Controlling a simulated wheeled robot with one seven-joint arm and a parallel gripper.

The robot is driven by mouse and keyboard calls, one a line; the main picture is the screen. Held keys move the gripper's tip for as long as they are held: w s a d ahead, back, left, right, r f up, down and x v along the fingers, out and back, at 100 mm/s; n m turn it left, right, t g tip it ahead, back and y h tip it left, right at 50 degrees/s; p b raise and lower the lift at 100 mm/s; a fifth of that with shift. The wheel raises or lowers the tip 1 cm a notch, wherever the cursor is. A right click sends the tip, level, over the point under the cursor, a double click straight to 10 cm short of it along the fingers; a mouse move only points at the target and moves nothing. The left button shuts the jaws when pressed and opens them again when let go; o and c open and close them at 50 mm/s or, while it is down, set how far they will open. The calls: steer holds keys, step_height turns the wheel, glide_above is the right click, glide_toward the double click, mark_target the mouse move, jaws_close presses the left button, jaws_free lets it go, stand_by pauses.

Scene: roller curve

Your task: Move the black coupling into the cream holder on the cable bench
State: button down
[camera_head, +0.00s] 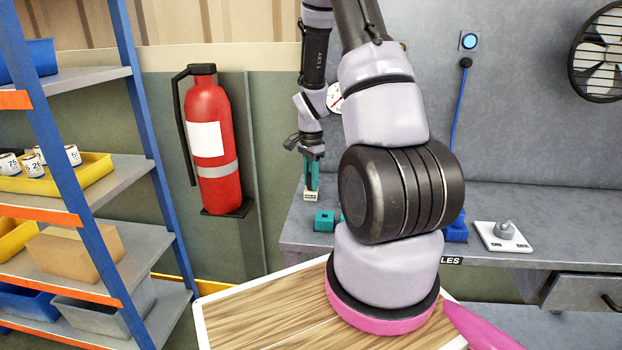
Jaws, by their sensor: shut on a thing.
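My gripper (312,184) hangs over the left end of the grey bench, its teal fingers pointing down and close together. It is shut on a small dark thing that looks like the black coupling, barely visible between the fingers. Right under the fingertips is a small cream block with a dark label, which looks like the cream holder (310,196). From this one view I cannot tell whether the coupling is inside the holder, touching it or just above it.
A teal block (324,221) stands just in front of the cream holder. My arm hides the bench's middle. To the right are a blue block (456,231) and a white plate with a grey knob (503,237). A fire extinguisher (209,140) and shelves (120,188) are at left.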

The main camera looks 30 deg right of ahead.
steer(key=shift+f, duration=0.25)
steer(key=c, duration=0.5)
jaws_free()
steer(key=shift+c, duration=0.2)
step_height(320, 180, up, 11)
steer(key=shift+f, duration=0.1)
